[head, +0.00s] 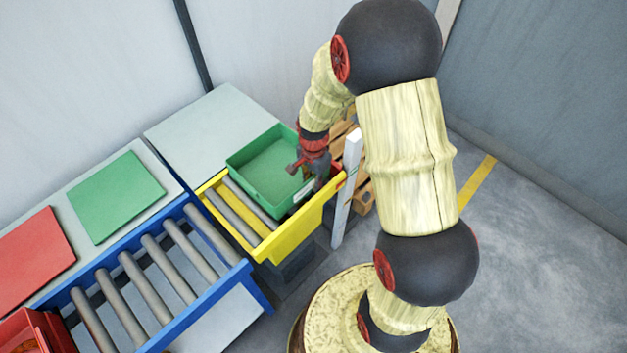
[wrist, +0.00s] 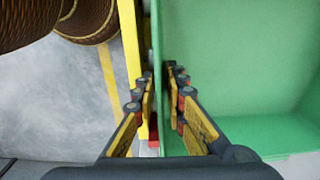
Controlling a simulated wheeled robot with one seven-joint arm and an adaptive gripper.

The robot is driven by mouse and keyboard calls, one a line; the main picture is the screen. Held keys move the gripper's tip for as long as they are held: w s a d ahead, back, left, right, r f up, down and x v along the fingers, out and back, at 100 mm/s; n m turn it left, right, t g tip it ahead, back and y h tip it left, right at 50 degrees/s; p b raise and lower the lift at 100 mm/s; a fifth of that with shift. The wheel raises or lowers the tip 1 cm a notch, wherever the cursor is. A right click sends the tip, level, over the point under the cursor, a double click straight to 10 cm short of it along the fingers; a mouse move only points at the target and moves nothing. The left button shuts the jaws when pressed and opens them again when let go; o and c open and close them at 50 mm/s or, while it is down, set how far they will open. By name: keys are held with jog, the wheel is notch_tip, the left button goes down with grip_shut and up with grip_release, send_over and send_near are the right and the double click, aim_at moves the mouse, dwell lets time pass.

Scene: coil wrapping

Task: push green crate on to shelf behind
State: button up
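The green crate (head: 262,160) is open-topped and looks empty. It stands mostly over the yellow-framed roller section (head: 290,240), with its far side at the edge of the pale grey shelf (head: 205,125) behind. My gripper (head: 300,170) is at the crate's right side. In the wrist view, my gripper's fingertips (wrist: 160,78) stand on either side of the crate's wall (wrist: 156,40), one finger outside and one inside. A narrow gap shows between the fingers; whether they clamp the wall is unclear. The inside of the crate (wrist: 250,60) fills the right of that view.
A blue-framed roller conveyor (head: 165,270) runs to the lower left. Green (head: 115,195) and red (head: 35,260) panels lie beside it, and a red crate (head: 35,330) sits at the corner. A white post (head: 347,190) and wooden pallets (head: 363,195) stand right of the crate. The shelf top is clear.

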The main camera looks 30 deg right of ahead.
aim_at(282, 164)
grip_shut()
dwell(1.1)
jog(key=shift+w, duration=0.1)
jog(key=shift+w+a+p, duration=0.1)
jog(key=shift+w+a, duration=0.7)
jog(key=shift+w, duration=1.35)
jog(key=shift+w+a+p, duration=0.15)
jog(key=shift+w+a, duration=0.7)
jog(key=shift+w, duration=1.35)
jog(key=shift+w+a+p, duration=0.1)
jog(key=shift+w+a, duration=0.7)
jog(key=shift+w, duration=1.35)
jog(key=w+a, duration=0.4)
jog(key=w, duration=0.9)
jog(key=shift+a+p, duration=0.3)
jog(key=shift+a, duration=0.1)
jog(key=shift+w, duration=0.1)
jog(key=shift+w+a, duration=0.3)
jog(key=shift+w, duration=0.4)
jog(key=shift+w+a, duration=0.25)
jog(key=shift+w, duration=0.45)
jog(key=shift+o, duration=1.7)
grip_release()
